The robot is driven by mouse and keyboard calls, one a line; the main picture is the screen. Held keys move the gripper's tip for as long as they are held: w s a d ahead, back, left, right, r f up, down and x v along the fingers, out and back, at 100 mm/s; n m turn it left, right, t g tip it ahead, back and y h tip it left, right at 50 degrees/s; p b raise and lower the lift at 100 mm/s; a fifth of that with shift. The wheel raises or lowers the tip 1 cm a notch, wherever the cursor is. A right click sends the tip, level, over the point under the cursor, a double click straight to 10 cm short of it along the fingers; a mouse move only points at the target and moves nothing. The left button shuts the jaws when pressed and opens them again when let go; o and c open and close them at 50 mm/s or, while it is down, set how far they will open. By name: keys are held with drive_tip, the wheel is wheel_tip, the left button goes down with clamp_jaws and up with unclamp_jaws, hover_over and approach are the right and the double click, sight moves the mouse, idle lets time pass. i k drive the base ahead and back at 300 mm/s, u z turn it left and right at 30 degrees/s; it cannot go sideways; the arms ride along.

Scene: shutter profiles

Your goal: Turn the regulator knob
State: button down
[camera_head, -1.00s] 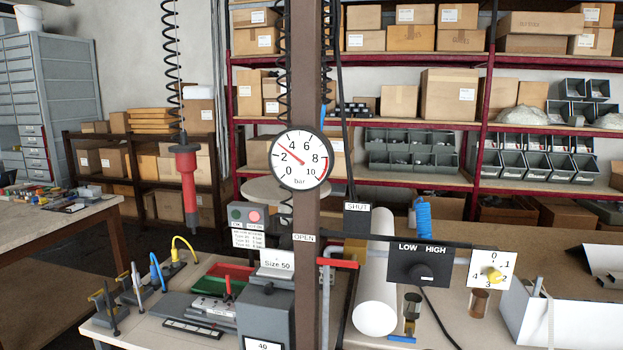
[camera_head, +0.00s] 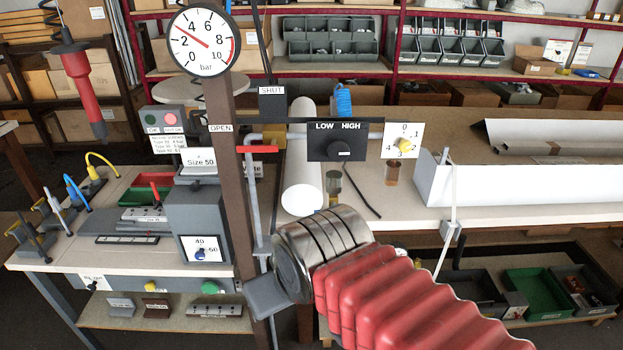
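Several knobs show, and I cannot tell for certain which is the regulator knob. A black knob (camera_head: 339,149) sits on a dark panel marked LOW and HIGH. Right of it, a yellow knob (camera_head: 405,144) sits on a white dial plate (camera_head: 390,130) numbered 0 to 4. A pressure gauge (camera_head: 202,42) on the brown post reads about 3 bar. My gripper (camera_head: 266,296) is at the end of my red-sleeved arm, low in the picture, below and left of both knobs and apart from them. Its fingers are not clearly seen.
The brown post (camera_head: 223,200) and a red-handled lever (camera_head: 260,149) stand left of the panel. A white roll (camera_head: 303,180) lies behind my arm. A grey box (camera_head: 197,215) has a small 40–50 dial. A long white profile (camera_head: 530,185) lies on the right bench.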

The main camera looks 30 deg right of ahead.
sight(337, 151)
drive_tip(key=u, duration=1.4)
drive_tip(key=k, duration=0.6)
drive_tip(key=z, duration=0.5)
